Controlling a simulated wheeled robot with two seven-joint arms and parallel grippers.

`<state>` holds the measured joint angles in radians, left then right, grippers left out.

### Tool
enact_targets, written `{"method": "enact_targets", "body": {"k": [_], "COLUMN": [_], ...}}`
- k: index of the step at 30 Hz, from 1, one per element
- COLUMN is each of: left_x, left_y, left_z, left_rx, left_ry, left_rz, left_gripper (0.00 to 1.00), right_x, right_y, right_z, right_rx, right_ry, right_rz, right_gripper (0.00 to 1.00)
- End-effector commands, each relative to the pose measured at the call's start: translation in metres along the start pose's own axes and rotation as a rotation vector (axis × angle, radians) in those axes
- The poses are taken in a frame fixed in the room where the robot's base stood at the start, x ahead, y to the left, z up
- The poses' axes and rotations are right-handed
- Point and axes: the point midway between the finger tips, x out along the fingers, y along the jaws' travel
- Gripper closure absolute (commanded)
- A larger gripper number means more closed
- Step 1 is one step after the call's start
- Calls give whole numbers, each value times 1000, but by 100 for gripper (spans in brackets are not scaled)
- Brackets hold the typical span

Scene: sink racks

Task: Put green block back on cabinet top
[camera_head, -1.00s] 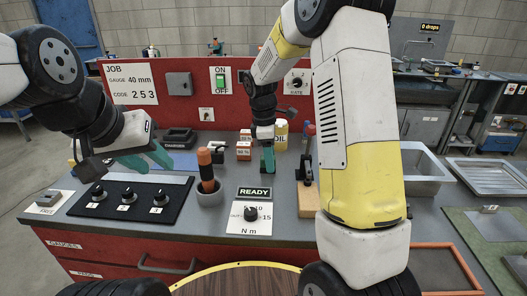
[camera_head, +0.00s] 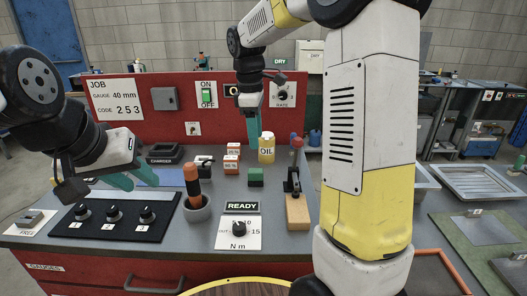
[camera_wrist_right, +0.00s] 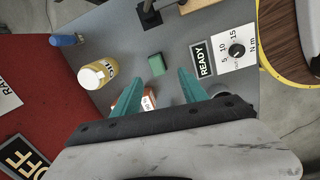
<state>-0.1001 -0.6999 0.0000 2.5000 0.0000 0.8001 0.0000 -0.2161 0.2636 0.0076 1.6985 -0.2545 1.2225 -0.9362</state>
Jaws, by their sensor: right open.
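The small green block (camera_head: 256,177) rests on the grey top (camera_head: 273,207) of the red cabinet, left of a wooden stand. It also shows in the right wrist view (camera_wrist_right: 157,65), just beyond the fingertips. My right gripper (camera_head: 253,138) points down above and behind the block, clear of it. Its two teal fingers are spread with nothing between them in the right wrist view (camera_wrist_right: 160,80). My left gripper (camera_head: 130,176) hangs over the left part of the top, its teal fingers apart and empty.
Near the block stand a yellow oil bottle (camera_head: 266,148), small orange-and-white boxes (camera_head: 231,163), and the wooden stand (camera_head: 297,208) with a black clamp. A cup with an orange-handled tool (camera_head: 194,204) is left. The READY sign (camera_head: 242,207) and dial card lie in front.

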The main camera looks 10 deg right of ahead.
Motion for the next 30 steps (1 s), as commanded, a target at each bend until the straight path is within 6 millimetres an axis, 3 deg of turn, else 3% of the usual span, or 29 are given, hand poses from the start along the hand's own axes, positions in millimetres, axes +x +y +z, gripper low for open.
{"method": "enact_targets", "body": {"k": [3, 9, 18, 24, 30], "left_x": [0, 0, 0, 0, 0], "left_y": [0, 0, 0, 0, 0], "left_z": [0, 0, 0, 0, 0], "left_rx": [0, 0, 0, 0, 0], "left_ry": [0, 0, 0, 0, 0], "left_rz": [0, 0, 0, 0, 0], "left_gripper": [64, 64, 64, 64, 64], "right_x": [-24, -47, -50, -41, -37], "right_y": [-28, -81, -161, -192, -200], "right_z": [22, 55, 89, 98, 99], "right_rx": [166, 483, 940, 1131, 1185], "right_ry": [77, 229, 474, 588, 619], "right_rz": [46, 100, 124, 112, 105], "right_gripper": [49, 49, 49, 49, 49]}}
